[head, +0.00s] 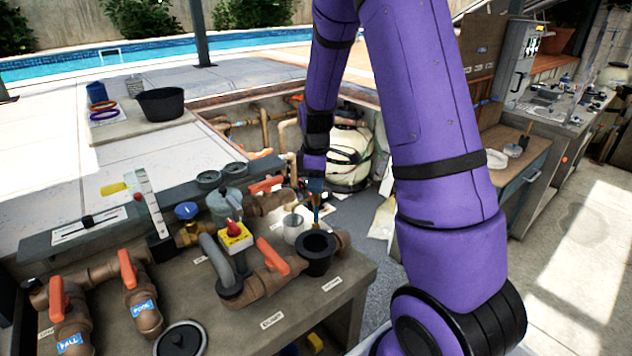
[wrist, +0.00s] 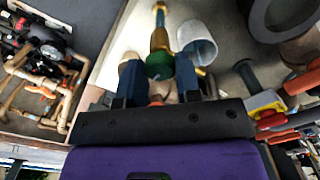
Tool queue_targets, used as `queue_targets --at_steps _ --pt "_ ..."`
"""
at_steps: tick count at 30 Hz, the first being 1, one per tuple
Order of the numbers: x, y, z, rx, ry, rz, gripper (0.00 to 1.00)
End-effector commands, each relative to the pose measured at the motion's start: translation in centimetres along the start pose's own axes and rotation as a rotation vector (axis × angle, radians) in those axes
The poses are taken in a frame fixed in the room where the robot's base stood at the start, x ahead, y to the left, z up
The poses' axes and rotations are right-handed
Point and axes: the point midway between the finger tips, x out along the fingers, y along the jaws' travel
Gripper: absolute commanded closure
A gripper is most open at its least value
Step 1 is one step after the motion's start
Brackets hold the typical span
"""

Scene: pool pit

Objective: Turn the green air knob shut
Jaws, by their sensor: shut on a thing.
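The green air knob (wrist: 159,66) sits on a brass stem (wrist: 160,37) in the wrist view. My gripper (wrist: 159,76) is shut on the knob, with one blue finger on each side of it. In the head view my gripper (head: 316,194) reaches down to the bench behind the black cup-shaped fitting. There the knob cannot be made out behind the fingers. The knob's turn angle cannot be told.
A white cup (wrist: 197,43) stands close beside the knob. Near it on the bench (head: 330,300) are a black cup-shaped fitting (head: 315,250), an orange-handled valve (head: 272,256) and a red knob on a yellow plate (head: 235,238). A pit with pipes lies behind.

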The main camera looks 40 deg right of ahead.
Motion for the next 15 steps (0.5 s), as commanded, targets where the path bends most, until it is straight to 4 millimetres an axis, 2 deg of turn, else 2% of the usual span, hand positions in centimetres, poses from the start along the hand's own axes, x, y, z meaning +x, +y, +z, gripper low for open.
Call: queue_targets --at_steps 15 --pt "-0.05 0.04 -0.03 0.487 0.001 0.001 0.92"
